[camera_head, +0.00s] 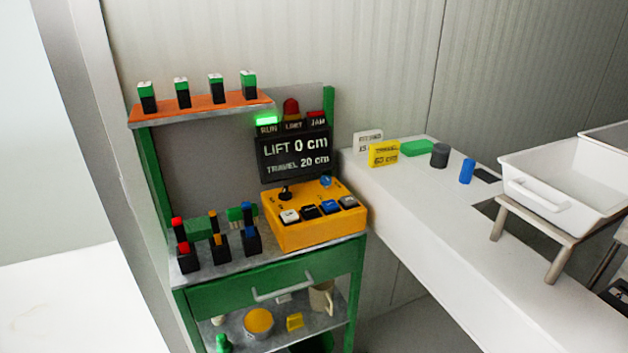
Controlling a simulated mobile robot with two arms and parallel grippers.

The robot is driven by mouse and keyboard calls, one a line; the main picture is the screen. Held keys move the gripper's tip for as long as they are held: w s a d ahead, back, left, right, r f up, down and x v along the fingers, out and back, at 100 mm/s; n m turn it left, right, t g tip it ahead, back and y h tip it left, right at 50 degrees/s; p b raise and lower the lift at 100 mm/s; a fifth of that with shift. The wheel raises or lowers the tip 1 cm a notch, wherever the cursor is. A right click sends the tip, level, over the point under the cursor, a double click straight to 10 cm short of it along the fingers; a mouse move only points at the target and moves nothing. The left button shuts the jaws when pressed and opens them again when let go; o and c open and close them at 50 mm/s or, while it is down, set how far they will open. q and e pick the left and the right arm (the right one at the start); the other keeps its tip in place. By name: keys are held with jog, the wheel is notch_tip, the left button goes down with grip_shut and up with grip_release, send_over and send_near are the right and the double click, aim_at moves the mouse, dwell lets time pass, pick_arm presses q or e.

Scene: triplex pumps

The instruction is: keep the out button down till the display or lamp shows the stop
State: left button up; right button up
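A yellow control box (300,235) stands on the green workbench. Its front row has several buttons: a pale-topped one (289,216), a dark one (310,212), a blue one (329,207) and another pale one (348,202). Their labels are too small to read, so I cannot tell which is the out button. A dark lever (285,192) and a blue knob (326,181) are behind them. The display (295,155) reads LIFT 0 cm, TRAVEL 20 cm. The RUN lamp (266,121) glows green; LIMIT (292,126) and JAM (316,119) look unlit. Neither gripper is in view.
Several dark pumps stand left of the box (217,248). An orange shelf (200,110) holds several green-topped blocks. A white tray (540,195) sits right.

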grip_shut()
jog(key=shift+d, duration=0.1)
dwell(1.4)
